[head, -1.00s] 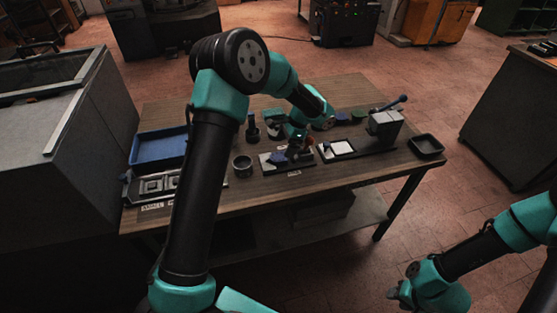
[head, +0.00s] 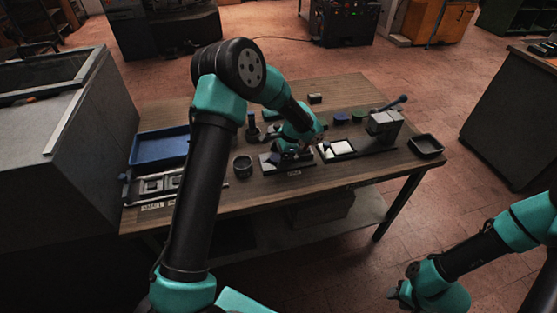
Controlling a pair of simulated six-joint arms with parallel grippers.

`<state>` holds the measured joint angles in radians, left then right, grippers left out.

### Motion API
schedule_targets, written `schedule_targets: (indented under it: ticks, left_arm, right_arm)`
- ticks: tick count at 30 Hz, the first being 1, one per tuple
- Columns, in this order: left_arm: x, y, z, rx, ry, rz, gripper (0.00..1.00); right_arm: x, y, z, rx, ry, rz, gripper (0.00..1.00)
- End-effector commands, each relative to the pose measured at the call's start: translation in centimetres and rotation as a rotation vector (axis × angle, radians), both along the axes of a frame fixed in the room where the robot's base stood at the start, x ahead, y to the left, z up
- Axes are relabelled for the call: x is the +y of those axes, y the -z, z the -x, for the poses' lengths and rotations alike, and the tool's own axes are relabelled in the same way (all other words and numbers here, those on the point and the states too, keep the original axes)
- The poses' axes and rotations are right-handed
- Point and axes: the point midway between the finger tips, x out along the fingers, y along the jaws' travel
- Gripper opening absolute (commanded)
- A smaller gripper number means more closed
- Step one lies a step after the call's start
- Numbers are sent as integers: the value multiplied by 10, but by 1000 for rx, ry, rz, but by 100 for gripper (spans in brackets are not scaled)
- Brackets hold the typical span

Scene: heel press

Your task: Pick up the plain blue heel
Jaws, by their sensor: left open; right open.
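My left gripper (head: 291,153) is open, low over the dark pad (head: 298,167) in the middle of the table. A small dark-blue piece lies at the gripper on that pad, mostly covered by it; I cannot tell whether it is between the fingers. A second small blue piece (head: 341,118) lies at the back beside a green piece (head: 359,116). At this size I cannot tell which blue piece is the plain heel. My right gripper (head: 396,293) is open and empty at the lower right, away from the table.
A blue tray (head: 158,150) and a metal fixture (head: 155,186) lie on the left. A round cup (head: 242,166) and a dark post (head: 252,128) stand left of the pad. A press (head: 383,124) with a lever, a white sheet (head: 338,148) and a black tray (head: 427,146) are on the right.

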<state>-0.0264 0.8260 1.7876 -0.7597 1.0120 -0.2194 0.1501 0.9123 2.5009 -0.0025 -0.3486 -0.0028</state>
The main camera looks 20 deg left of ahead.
Motion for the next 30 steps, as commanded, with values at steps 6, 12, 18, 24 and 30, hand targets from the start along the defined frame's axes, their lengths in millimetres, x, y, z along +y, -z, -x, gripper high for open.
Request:
schedule_targets:
  ticks: [6, 12, 18, 24, 30]
  left_arm:
    - [0, 0, 0, -1, 0, 0, 90]
    - [0, 0, 0, -1, 0, 0, 90]
    - [0, 0, 0, -1, 0, 0, 74]
    - [0, 0, 0, -1, 0, 0, 55]
    - [0, 0, 0, -1, 0, 0, 36]
  right_arm:
    - [0, 0, 0, 0, 0, 0, 42]
    - [0, 0, 0, 0, 0, 0, 42]
    - [0, 0, 0, 0, 0, 0, 42]
    - [0, 0, 0, 0, 0, 0, 42]
    - [0, 0, 0, 0, 0, 0, 42]
